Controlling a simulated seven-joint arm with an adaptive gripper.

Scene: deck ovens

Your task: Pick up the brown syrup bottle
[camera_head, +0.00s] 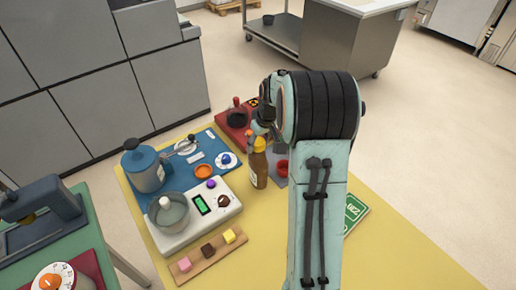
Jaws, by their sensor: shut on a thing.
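The brown syrup bottle (258,169) with a yellow cap stands upright near the middle of the yellow-topped table (270,238). My gripper (261,137) is at the bottle's top, shut on it around the cap and neck. I cannot tell whether the bottle's base touches the table.
A wooden board (208,255) with small cubes lies in front. A red machine (233,118) stands behind; a green sign (354,212) lies right.

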